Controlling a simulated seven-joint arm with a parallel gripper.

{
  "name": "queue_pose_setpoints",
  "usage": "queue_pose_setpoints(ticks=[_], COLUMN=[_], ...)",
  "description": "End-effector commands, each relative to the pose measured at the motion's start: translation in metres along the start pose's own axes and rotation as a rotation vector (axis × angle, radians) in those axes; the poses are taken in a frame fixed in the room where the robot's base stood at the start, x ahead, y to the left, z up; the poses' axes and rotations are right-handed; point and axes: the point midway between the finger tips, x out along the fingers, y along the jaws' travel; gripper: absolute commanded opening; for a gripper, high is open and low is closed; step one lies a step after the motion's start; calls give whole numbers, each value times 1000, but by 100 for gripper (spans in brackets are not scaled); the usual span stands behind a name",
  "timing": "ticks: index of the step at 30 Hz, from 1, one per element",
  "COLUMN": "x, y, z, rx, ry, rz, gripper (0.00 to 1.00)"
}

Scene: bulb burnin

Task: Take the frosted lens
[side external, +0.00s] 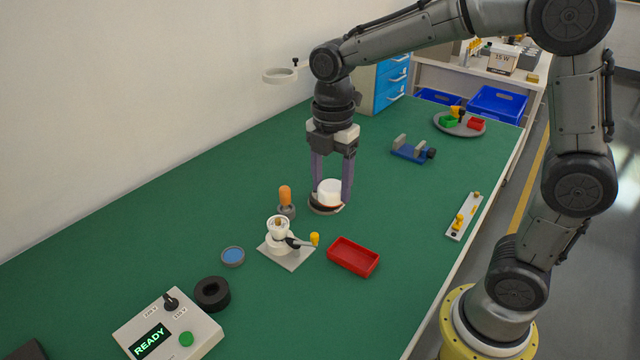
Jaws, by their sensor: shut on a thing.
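The frosted lens appears to be the white, rounded piece (329,187) between my gripper's fingers. My gripper (331,200) points straight down near the middle of the green table and is shut on this white piece, one purple-grey finger on each side. A dark round ring or base with a pale, orange-tinted edge (325,209) shows right under it at the fingertips. I cannot tell whether the white piece rests on that base or is clear of it. The fingers hide part of its sides.
A fixture with a yellow-tipped lever (289,252), an orange-topped peg (285,196) and a red tray (353,257) stand close in front. A blue disc (233,255), a black ring (211,293) and a READY box (168,329) lie left. A blue clamp (408,152) stands behind right.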

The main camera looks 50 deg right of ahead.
Motion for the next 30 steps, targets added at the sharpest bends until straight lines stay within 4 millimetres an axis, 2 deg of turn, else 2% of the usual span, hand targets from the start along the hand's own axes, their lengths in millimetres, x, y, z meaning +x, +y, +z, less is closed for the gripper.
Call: queue_pose_setpoints(ticks=[19, 30], x=[-36, -41], y=[0, 0], z=[0, 0], rx=[0, 0], ry=[0, 0], rz=[4, 2], gripper=[12, 12])
